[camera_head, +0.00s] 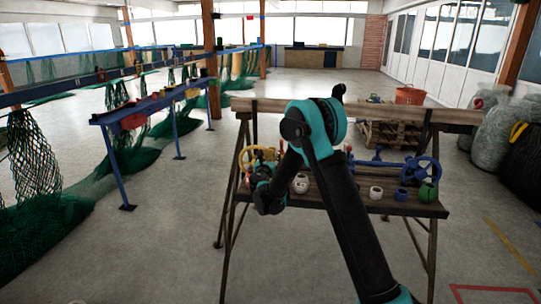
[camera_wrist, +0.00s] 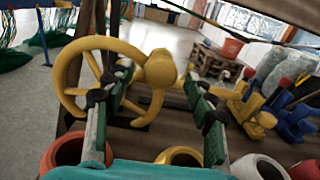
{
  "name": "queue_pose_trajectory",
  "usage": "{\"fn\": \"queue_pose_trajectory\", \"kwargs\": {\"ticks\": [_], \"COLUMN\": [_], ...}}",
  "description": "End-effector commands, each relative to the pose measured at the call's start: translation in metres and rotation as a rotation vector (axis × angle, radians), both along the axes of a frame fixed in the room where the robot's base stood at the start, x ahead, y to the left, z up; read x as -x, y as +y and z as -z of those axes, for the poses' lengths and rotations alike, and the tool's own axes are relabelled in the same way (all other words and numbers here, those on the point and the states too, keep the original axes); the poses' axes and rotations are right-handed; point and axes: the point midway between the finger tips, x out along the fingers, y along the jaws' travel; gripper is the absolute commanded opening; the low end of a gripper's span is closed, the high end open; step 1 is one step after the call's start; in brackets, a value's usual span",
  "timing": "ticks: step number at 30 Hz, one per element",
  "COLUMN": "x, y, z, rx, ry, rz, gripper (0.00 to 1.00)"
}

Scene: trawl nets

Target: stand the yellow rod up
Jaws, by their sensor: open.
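My gripper (camera_wrist: 157,80) is open, its two green-padded fingers spread wide over the wooden bench. A yellow handwheel (camera_wrist: 68,92) stands behind the left finger, and its thick yellow hub (camera_wrist: 160,70) shows between the fingertips. I cannot tell whether the fingers touch it. Yellow pieces (camera_wrist: 248,108) stand to the right of the right finger; I cannot make out which yellow part is the rod. In the head view my gripper (camera_head: 262,174) is low at the bench's left end, partly covering the yellow handwheel (camera_head: 258,155).
Along the bench's near edge stand a red pot (camera_wrist: 70,150), a yellow-rimmed pot (camera_wrist: 180,156) and a white pot (camera_wrist: 257,166). A blue handwheel (camera_head: 422,170) and a green pot (camera_head: 427,193) are at the right end. A wooden beam (camera_head: 355,110) runs behind.

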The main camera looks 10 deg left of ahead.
Motion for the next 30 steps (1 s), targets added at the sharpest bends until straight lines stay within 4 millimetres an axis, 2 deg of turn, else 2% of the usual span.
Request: {"fn": "queue_pose_trajectory", "kwargs": {"ticks": [6,17,20,30], "x": [-0.024,-0.029,-0.028,-0.028], "y": [-0.001,-0.001,-0.001,-0.001], "z": [0.000,0.000,0.000,0.000], "rx": [0.000,0.000,0.000,0.000], "ry": [0.000,0.000,0.000,0.000], "rz": [0.000,0.000,0.000,0.000], "gripper": [0.55,0.55,0.45,0.03]}}
